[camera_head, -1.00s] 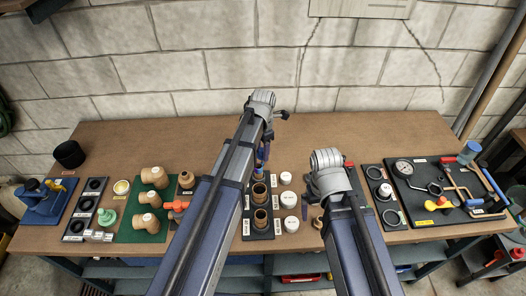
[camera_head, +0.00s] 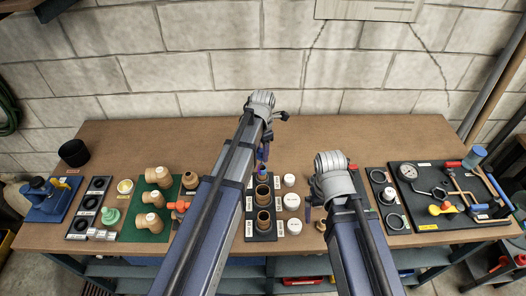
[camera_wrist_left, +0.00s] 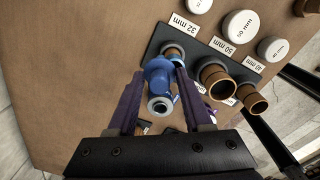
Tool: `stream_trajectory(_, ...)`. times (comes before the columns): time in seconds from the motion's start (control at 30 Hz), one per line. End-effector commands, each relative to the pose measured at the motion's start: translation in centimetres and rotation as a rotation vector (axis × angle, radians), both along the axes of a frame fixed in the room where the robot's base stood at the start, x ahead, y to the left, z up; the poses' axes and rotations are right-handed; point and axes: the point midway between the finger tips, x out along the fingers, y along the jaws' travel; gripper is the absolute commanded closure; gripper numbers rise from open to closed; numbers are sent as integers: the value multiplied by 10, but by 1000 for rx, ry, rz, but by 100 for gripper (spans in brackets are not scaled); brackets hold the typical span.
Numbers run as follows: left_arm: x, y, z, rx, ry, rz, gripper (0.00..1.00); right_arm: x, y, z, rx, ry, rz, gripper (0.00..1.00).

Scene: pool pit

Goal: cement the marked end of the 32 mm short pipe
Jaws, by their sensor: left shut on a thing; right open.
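My left gripper (camera_wrist_left: 158,100) is shut on a blue tool (camera_wrist_left: 158,76) with a pale ring at its near end. In the left wrist view the tool's far end overlaps the top of the 32 mm short pipe (camera_wrist_left: 173,50), a brown pipe standing in a black rack. I cannot tell whether they touch. In the head view my left gripper (camera_head: 262,160) is over the back of the rack, mostly hidden by my arm. My right gripper (camera_head: 308,212) is open and empty, right of the rack. The pipe's mark is not visible.
Two wider brown pipes (camera_wrist_left: 216,78) (camera_wrist_left: 252,98) stand close beside in the rack (camera_wrist_left: 243,75). White lidded tubs (camera_head: 291,201) stand right of it. A green mat (camera_head: 150,228) with fittings is left, a black tool board (camera_head: 425,212) right. The bench behind the rack is clear.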

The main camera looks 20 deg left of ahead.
Motion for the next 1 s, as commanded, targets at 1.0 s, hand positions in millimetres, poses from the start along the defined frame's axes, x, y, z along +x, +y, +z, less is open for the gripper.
stream_trajectory(1.0, -9, 12, 0, 0, 0, -1, 85, 0, 0, 0, 0, 0, 0, 0)
